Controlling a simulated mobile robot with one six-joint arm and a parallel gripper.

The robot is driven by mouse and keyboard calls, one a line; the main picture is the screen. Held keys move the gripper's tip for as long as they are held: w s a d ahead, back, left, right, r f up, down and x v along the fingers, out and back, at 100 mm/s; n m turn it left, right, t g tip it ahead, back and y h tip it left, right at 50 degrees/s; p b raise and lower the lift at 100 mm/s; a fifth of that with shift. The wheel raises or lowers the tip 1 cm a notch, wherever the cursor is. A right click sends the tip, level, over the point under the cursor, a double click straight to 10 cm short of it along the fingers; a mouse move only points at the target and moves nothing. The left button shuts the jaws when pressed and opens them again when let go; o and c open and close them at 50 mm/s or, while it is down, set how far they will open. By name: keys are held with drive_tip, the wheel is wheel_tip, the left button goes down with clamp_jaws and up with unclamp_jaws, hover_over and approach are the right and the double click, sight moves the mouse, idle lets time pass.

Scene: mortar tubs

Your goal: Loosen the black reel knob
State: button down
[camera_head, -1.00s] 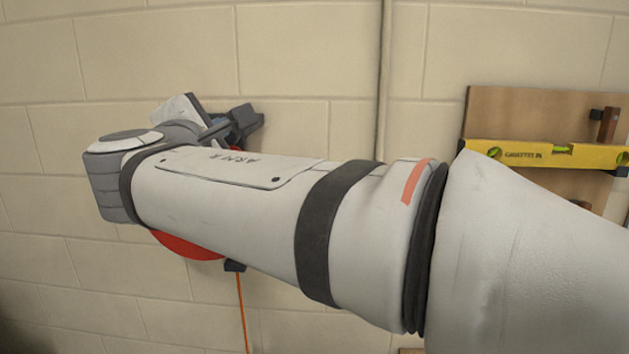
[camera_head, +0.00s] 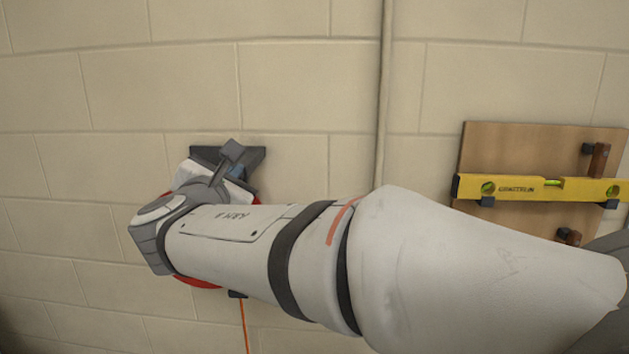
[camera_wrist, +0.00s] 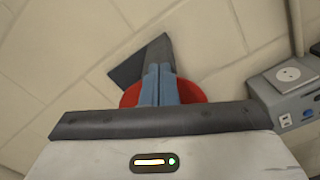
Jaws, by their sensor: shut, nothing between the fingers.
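The red reel (camera_wrist: 191,92) is on the block wall, mostly hidden behind my fingers in the wrist view. In the head view only its lower red edge (camera_head: 198,282) shows clearly, below my arm. A dark grey bracket (camera_wrist: 127,73) sticks out above the reel; it also shows in the head view (camera_head: 255,158). My gripper (camera_wrist: 159,70) has blue fingers, shut and empty, pointing at the reel's middle. I cannot tell whether they touch it. The black knob cannot be made out; the fingers cover the reel's centre.
An orange cord (camera_head: 244,325) hangs below the reel. A grey box with a socket (camera_wrist: 288,76) is right of my gripper. A conduit (camera_head: 382,90) runs up the wall. A wooden board (camera_head: 540,145) holding a yellow level (camera_head: 535,187) is at the right.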

drive_tip(key=shift+w, duration=1.1)
drive_tip(key=shift+a+f+b, duration=0.1)
drive_tip(key=shift+f+b, duration=0.25)
drive_tip(key=shift+b, duration=0.1)
drive_tip(key=shift+a+b, duration=0.15)
drive_tip(key=shift+b, duration=0.55)
drive_tip(key=shift+r, duration=0.25)
drive_tip(key=s+b, duration=0.1)
drive_tip(key=s, duration=0.5)
drive_tip(key=shift+r, duration=0.3)
drive_tip(key=shift+a, duration=0.1)
